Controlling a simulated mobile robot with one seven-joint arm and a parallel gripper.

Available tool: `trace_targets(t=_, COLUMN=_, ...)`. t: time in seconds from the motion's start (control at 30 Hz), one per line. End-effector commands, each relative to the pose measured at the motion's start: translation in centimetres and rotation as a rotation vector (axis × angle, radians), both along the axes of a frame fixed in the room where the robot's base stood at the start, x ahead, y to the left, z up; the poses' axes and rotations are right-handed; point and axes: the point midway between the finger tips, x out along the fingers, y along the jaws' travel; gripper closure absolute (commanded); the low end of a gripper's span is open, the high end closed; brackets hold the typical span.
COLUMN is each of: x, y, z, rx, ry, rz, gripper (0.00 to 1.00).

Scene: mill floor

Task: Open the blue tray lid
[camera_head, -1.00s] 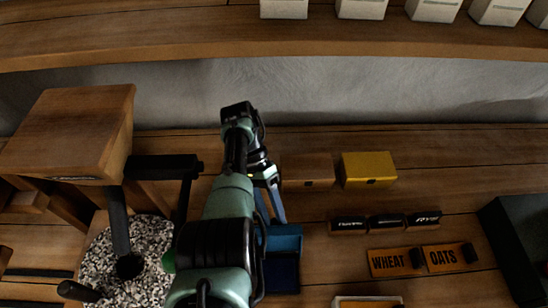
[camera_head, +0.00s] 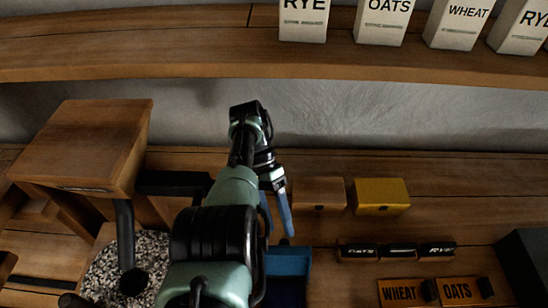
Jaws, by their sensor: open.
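The blue tray (camera_head: 288,262) stands on the wooden bench at the lower middle, partly behind my arm. Its upper part is lighter blue and its lower part is dark blue. I cannot tell how its lid lies. A small dark piece shows at its top edge. My gripper (camera_head: 277,230) has two blue fingers, open and pointing down, with nothing seen between them. The fingertips appear just above the tray's far edge in the picture. Whether they touch it is unclear.
A brown box (camera_head: 319,194) and a yellow box (camera_head: 381,196) stand right of the gripper. Small dark labelled blocks (camera_head: 397,250) and orange WHEAT and OATS plates (camera_head: 402,293) lie nearer. A wooden hopper (camera_head: 85,145) with a dark crank stands left. Paper bags (camera_head: 383,20) line the shelf.

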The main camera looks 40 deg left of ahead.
Motion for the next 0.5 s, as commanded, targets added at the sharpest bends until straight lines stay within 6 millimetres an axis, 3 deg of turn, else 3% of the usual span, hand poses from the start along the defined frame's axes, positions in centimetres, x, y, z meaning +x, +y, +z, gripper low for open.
trace_targets(t=0.5, x=1.0, y=1.9, z=2.6, rx=-0.001, ry=0.002, rz=0.000, gripper=0.41)
